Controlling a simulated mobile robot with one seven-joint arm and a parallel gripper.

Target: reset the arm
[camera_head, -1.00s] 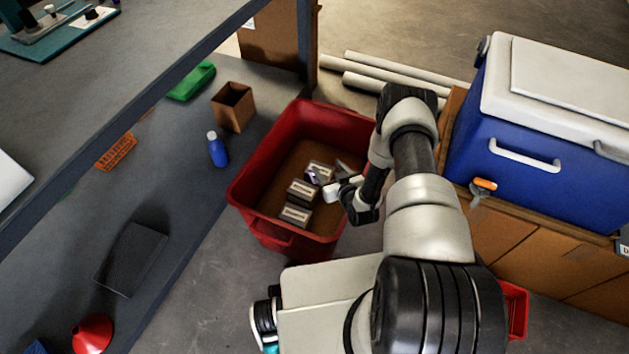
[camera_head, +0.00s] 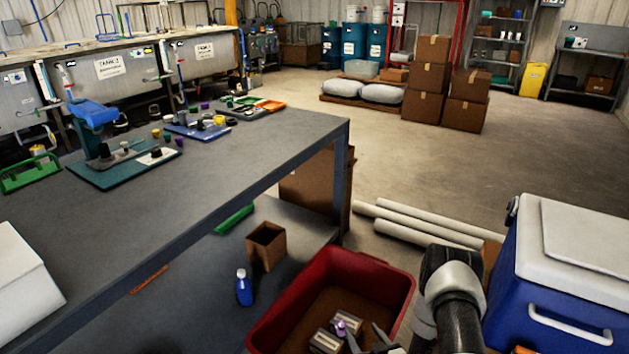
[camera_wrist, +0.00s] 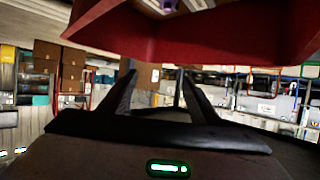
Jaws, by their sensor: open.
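My gripper (camera_head: 368,336) shows at the bottom edge of the head view, over the right part of the red bin (camera_head: 384,271). Its two dark fingers are apart, with nothing between them in the wrist view (camera_wrist: 156,78). Small grey blocks (camera_head: 325,343) lie on the bin's brown floor beside the fingers, one with a purple spot on top. The lower part of the bin and most of my arm are cut off by the frame. In the wrist view the red bin wall (camera_wrist: 215,40) fills the top, and the room appears upside down.
A grey workbench (camera_head: 250,150) with a lower shelf stands left of the bin. A blue cooler (camera_head: 545,275) with a white lid is close on the right. White tubes (camera_head: 425,225) lie on the floor behind. The floor beyond is open up to stacked cartons (camera_head: 432,80).

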